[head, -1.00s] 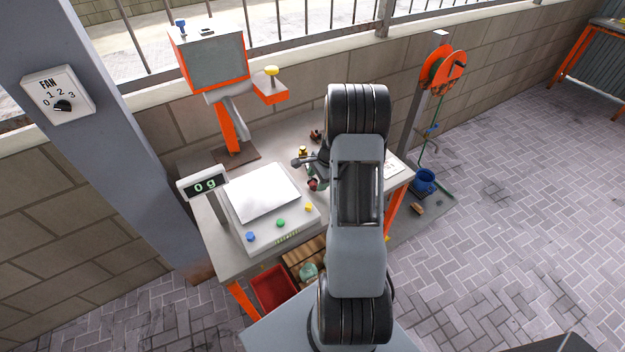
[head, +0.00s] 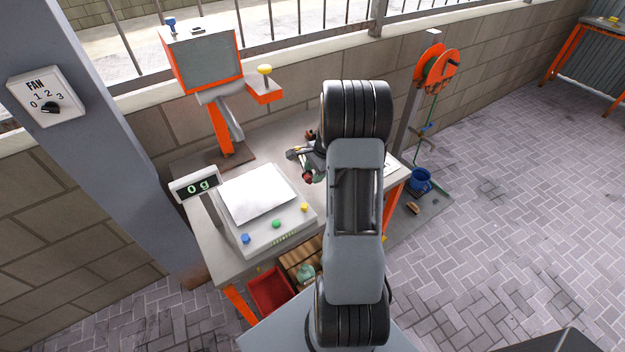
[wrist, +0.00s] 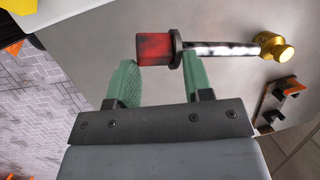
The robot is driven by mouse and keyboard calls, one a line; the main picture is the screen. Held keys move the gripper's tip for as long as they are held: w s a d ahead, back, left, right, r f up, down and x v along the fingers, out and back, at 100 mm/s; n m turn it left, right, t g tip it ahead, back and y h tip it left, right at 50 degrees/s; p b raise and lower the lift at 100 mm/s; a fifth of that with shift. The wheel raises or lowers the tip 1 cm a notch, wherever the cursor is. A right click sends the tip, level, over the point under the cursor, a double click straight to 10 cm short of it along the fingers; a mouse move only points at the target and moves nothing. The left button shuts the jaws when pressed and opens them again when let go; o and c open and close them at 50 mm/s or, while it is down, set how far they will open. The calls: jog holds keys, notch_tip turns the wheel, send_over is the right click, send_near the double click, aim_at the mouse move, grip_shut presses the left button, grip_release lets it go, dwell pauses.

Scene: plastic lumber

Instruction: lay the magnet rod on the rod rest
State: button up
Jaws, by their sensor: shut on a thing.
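The magnet rod has a red handle (wrist: 153,50), a black collar, a shiny metal shaft (wrist: 220,49) and a brass end at the right of the wrist view. My gripper (wrist: 157,72) has green fingers, one on either side of the red handle, and is shut on it. In the head view the red handle (head: 308,176) shows beside my arm, above the bench. A dark notched bracket, which looks like the rod rest (wrist: 268,104), lies right of the fingers in the wrist view, apart from the rod. My arm hides part of the bench in the head view.
A scale (head: 262,205) with a white pan and coloured buttons stands left of my arm on the bench (head: 205,245). An orange-sided box on a stand (head: 205,62) is behind. A red bin (head: 270,290) is below. A grey pillar (head: 100,150) rises at left.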

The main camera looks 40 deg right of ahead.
jog(key=s+d+r+b, duration=0.2)
jog(key=s+d+r, duration=0.1)
jog(key=s+r, duration=0.6)
jog(key=s, duration=0.4)
jog(key=shift+s+r, duration=0.15)
